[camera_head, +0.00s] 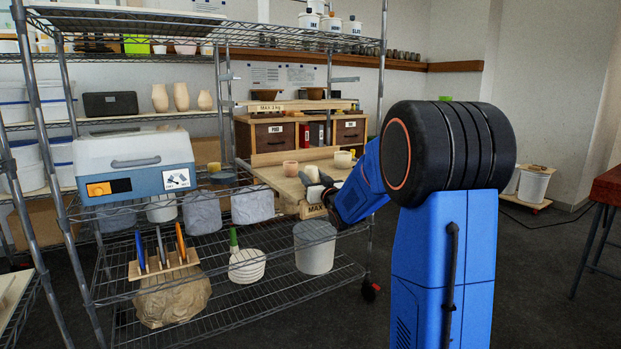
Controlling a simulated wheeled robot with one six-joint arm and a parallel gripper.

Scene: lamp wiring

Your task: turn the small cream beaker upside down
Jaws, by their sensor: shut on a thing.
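My gripper (317,186) reaches in from the right over a wooden board (268,175) on the wire rack. It is shut on a small cream piece that looks like the small cream beaker (312,173). The grey fingers hide part of the beaker, and it is too small to tell which way its mouth points or whether it touches the board. A pinkish-tan cup (290,168) stands just left of it. A wider cream cup (343,159) stands behind and to the right.
A blue and white machine (137,163) stands left on the rack. Grey covered tubs (252,205) sit around the board's near side. A wooden drawer cabinet (270,137) stands behind the board. Rack posts (223,120) rise beside it.

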